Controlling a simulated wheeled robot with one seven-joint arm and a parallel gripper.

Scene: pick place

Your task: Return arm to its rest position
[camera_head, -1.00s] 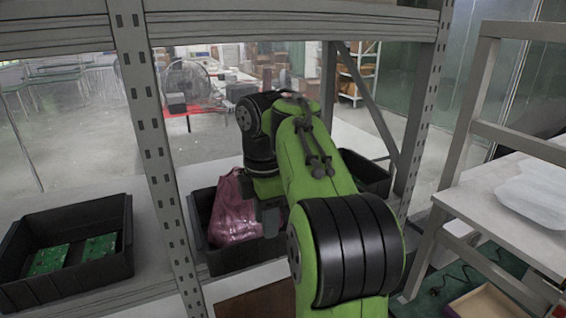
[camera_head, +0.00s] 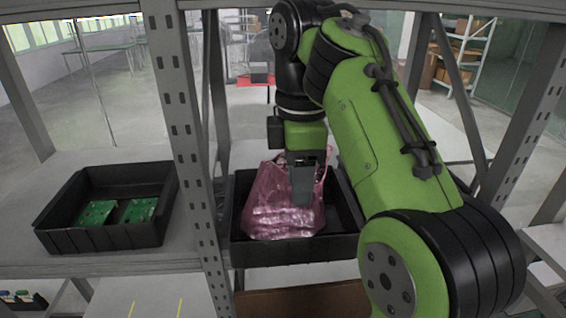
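My green and black arm reaches from the lower right up over the middle shelf bay. My gripper (camera_head: 303,180) points down at the pink plastic bag (camera_head: 283,207), overlapping its upper right part in the picture. Only a grey finger-like part of the gripper shows, so I cannot tell whether it is open or shut, or whether it touches the bag. The bag sits in a black bin (camera_head: 292,250) on the shelf. My arm hides part of the bin's right side.
A second black bin (camera_head: 108,241) with green circuit boards (camera_head: 117,211) stands on the shelf at left. A grey perforated upright (camera_head: 182,130) separates the two bins. An upper shelf beam (camera_head: 70,11) runs above. Another upright (camera_head: 522,110) stands at right.

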